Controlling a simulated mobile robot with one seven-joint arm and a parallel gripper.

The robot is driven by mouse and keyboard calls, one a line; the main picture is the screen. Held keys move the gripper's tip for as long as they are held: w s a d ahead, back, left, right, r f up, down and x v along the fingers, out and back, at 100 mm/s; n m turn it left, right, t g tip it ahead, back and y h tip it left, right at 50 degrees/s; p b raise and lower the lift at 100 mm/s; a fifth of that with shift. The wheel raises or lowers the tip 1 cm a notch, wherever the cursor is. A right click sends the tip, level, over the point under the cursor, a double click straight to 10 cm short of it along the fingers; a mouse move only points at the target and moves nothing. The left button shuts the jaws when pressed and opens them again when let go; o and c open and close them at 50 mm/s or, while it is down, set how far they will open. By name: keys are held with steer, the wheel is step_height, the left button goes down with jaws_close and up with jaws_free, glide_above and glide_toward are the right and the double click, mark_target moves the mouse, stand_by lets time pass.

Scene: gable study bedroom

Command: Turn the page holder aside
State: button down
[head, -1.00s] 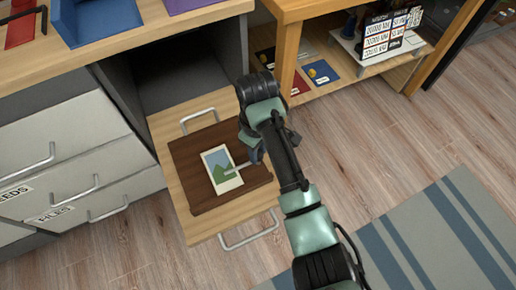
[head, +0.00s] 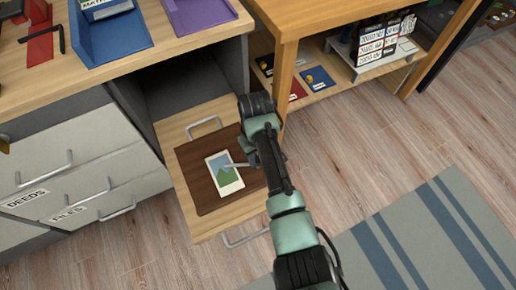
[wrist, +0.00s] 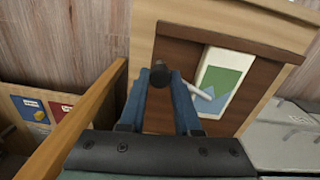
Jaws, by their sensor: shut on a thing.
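The page holder (wrist: 203,93) is a thin pale bar lying across a picture card (wrist: 222,80) in the wrist view. A dark round knob (wrist: 160,73) sits between the blue fingertips of my gripper (wrist: 162,84), which is shut on it. The join between knob and bar is hidden by a finger. In the head view the bar (head: 236,165) crosses the upper part of the card (head: 224,174) from the right. The card lies on a dark brown board (head: 197,182). My gripper (head: 251,158) is over the board's right side.
The board rests on a pulled-out wooden drawer (head: 207,227) with metal handles. A desk with a blue tray (head: 108,35) and a purple tray (head: 197,13) stands above. A wooden shelf (head: 325,85) with booklets is at right. Open floor and a striped rug (head: 420,235) lie at lower right.

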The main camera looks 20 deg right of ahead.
steer(key=m+p, duration=0.2)
steer(key=m, duration=0.1)
steer(key=shift+a+r, duration=0.1)
steer(key=shift+r, duration=0.1)
steer(key=m+p, duration=0.2)
steer(key=m, duration=0.1)
steer(key=shift+m, duration=0.3)
steer(key=m+p, duration=0.1)
steer(key=m, duration=0.3)
steer(key=shift+w+f+p, duration=0.1)
steer(key=shift+p, duration=0.25)
steer(key=shift+m, duration=1.4)
steer(key=shift+p, duration=0.3)
steer(key=c, duration=0.6)
jaws_free()
steer(key=shift+f, duration=0.1)
step_height(320, 180, up, 13)
steer(key=p, duration=0.5)
